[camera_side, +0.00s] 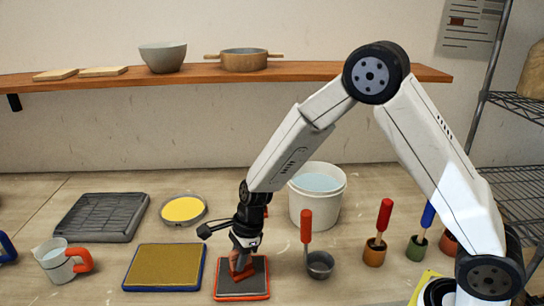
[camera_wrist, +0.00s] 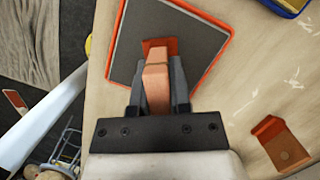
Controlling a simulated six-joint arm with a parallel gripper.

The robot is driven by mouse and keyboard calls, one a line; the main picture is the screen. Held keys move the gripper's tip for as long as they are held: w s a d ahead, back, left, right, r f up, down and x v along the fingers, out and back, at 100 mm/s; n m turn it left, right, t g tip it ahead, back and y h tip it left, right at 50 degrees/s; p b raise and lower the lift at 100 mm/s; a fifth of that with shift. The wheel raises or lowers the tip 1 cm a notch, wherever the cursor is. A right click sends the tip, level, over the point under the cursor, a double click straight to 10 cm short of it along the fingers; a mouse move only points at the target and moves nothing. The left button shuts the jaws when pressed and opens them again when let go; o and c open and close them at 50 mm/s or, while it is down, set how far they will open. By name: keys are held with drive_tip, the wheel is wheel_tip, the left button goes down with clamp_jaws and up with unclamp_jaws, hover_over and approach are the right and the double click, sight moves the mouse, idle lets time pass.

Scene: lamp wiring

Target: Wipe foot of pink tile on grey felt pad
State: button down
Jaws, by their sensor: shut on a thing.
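The grey felt pad (camera_side: 258,278) has an orange-red rim and lies on the table at the front, below my arm. It also shows in the wrist view (camera_wrist: 198,62). My gripper (camera_side: 240,258) points down over the pad, and its jaws are shut on the pink tile. In the wrist view the tile (camera_wrist: 157,88) is a salmon-pink block between the two dark fingers (camera_wrist: 157,78), with a wider orange-red foot (camera_wrist: 151,46) at its far end. The foot is over the pad and looks down at its surface. The exact contact is hard to see.
A tan pad with a blue frame (camera_side: 165,268) lies just left. A small grey cup (camera_side: 320,265) and a red handle (camera_side: 306,226) stand close on the right. A white bucket (camera_side: 330,205) stands behind. Another orange-red piece (camera_wrist: 279,142) lies on the table in the wrist view.

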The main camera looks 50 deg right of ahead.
drive_tip(key=shift+s+d, duration=1.4)
drive_tip(key=shift+s, duration=0.05)
drive_tip(key=shift+w, duration=0.1)
drive_tip(key=shift+w+a+f, duration=0.2)
drive_tip(key=shift+w+a, duration=1.1)
drive_tip(key=shift+a, duration=0.1)
drive_tip(key=shift+a, duration=0.1)
drive_tip(key=shift+w+a, duration=0.25)
drive_tip(key=shift+w, duration=0.05)
drive_tip(key=shift+w+a, duration=1.1)
drive_tip(key=shift+d+r, duration=0.1)
